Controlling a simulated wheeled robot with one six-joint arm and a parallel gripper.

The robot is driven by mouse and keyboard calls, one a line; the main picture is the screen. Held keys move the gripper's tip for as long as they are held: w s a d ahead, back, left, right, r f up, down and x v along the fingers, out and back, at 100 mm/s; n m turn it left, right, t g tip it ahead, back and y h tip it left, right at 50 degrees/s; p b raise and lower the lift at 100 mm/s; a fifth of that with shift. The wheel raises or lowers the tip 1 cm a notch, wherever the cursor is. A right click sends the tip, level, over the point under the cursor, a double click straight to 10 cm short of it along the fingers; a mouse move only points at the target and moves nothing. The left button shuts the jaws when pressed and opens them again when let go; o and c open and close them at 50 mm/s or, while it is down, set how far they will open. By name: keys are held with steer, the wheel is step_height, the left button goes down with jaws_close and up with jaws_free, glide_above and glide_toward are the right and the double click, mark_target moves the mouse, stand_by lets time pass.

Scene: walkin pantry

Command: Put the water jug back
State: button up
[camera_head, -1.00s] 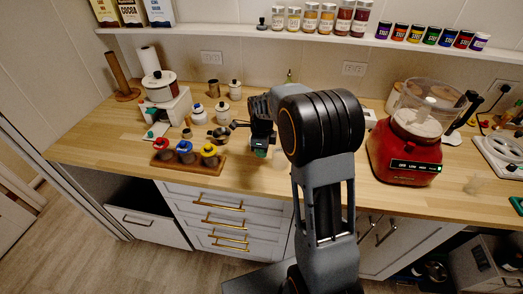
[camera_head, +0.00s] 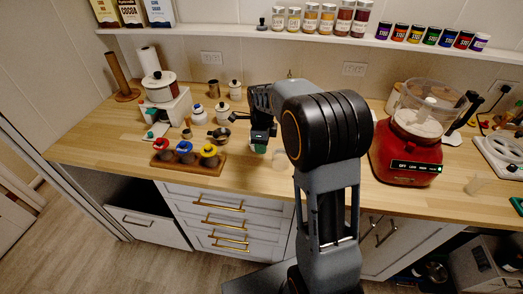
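My gripper (camera_head: 260,143) is above the middle of the wooden counter, pointing down, to the right of a small dark pan (camera_head: 221,134). A small green and pale patch shows at its fingertips. I cannot tell whether that is part of the gripper or something it holds. A small clear vessel (camera_head: 280,158) stands on the counter just right of the gripper, partly beside my arm. I cannot pick out a water jug for sure. My arm hides part of the counter's middle and back.
A wooden rack with red, blue and yellow-topped jars (camera_head: 185,152) stands at the front left. A red food processor (camera_head: 408,150) stands right of my arm. A white canister (camera_head: 235,90) is behind the pan. A shelf with jars (camera_head: 230,30) runs above.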

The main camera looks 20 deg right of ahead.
step_height(320, 180, up, 8)
steer(key=s+a+n+t, duration=0.1)
steer(key=s+n+t, duration=0.1)
steer(key=s+n, duration=0.8)
steer(key=s+a+f+n+t, duration=0.1)
steer(key=s+a+n+t, duration=0.1)
steer(key=s+n, duration=0.8)
steer(key=n, duration=0.4)
steer(key=shift+a+f, duration=0.15)
steer(key=shift+a, duration=0.1)
